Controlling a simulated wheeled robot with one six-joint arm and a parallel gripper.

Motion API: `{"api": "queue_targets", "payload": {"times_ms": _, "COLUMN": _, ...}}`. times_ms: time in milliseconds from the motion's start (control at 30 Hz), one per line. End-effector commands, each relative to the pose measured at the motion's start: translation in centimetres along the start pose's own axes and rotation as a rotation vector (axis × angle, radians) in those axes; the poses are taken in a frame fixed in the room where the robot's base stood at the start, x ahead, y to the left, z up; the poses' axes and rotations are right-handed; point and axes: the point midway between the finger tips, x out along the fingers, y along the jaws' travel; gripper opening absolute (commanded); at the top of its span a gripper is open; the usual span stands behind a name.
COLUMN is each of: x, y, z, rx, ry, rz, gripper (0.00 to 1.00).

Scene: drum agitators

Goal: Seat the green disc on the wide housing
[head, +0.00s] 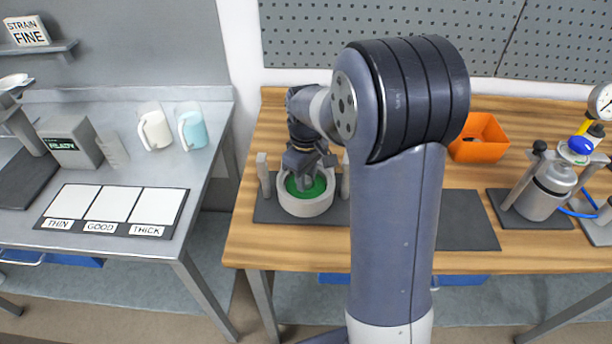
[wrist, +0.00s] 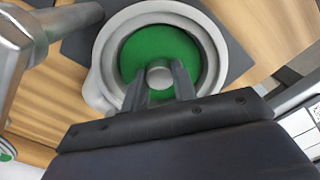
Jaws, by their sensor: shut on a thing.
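The green disc (head: 306,188) lies inside the ring of the wide grey housing (head: 306,208), on the left part of the wooden bench. In the wrist view the green disc (wrist: 150,50) fills the opening of the housing (wrist: 103,72), with a pale rim around it. My gripper (wrist: 160,76) is shut on the grey knob at the disc's middle. In the head view my gripper (head: 306,176) reaches down into the housing from above. I cannot tell whether the disc rests fully on its seat.
Upright grey posts (head: 264,174) flank the housing on a dark mat (head: 268,212). An orange bin (head: 480,138) stands at the back. A metal canister (head: 546,190) stands on the right. An empty dark mat (head: 466,220) lies between. Another table (head: 200,180) with cups is at left.

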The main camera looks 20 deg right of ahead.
Motion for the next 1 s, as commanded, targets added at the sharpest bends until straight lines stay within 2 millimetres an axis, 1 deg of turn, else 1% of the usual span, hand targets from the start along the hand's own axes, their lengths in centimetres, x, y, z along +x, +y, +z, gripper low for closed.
{"api": "queue_targets", "payload": {"times_ms": 133, "x": 0.0, "y": 0.0, "z": 0.0, "rx": 0.000, "ry": 0.000, "rz": 0.000, "gripper": 0.00}}
{"api": "queue_targets", "payload": {"times_ms": 167, "x": 0.0, "y": 0.0, "z": 0.0, "rx": 0.000, "ry": 0.001, "rz": 0.000, "gripper": 0.29}}
{"api": "queue_targets", "payload": {"times_ms": 433, "x": 0.0, "y": 0.0, "z": 0.0, "rx": 0.000, "ry": 0.000, "rz": 0.000, "gripper": 0.51}}
{"api": "queue_targets", "payload": {"times_ms": 667, "x": 0.0, "y": 0.0, "z": 0.0, "rx": 0.000, "ry": 0.000, "rz": 0.000, "gripper": 0.52}}
{"api": "queue_targets", "payload": {"times_ms": 767, "x": -0.6, "y": 0.0, "z": -0.1, "rx": 0.000, "ry": 0.002, "rz": 0.002, "gripper": 0.52}}
{"api": "queue_targets", "payload": {"times_ms": 867, "x": -1.9, "y": 0.1, "z": -0.1, "rx": 0.000, "ry": 0.005, "rz": 0.004, "gripper": 0.52}}
{"api": "queue_targets", "payload": {"times_ms": 1000, "x": -4.7, "y": 0.1, "z": -0.1, "rx": 0.000, "ry": 0.005, "rz": 0.004, "gripper": 0.52}}
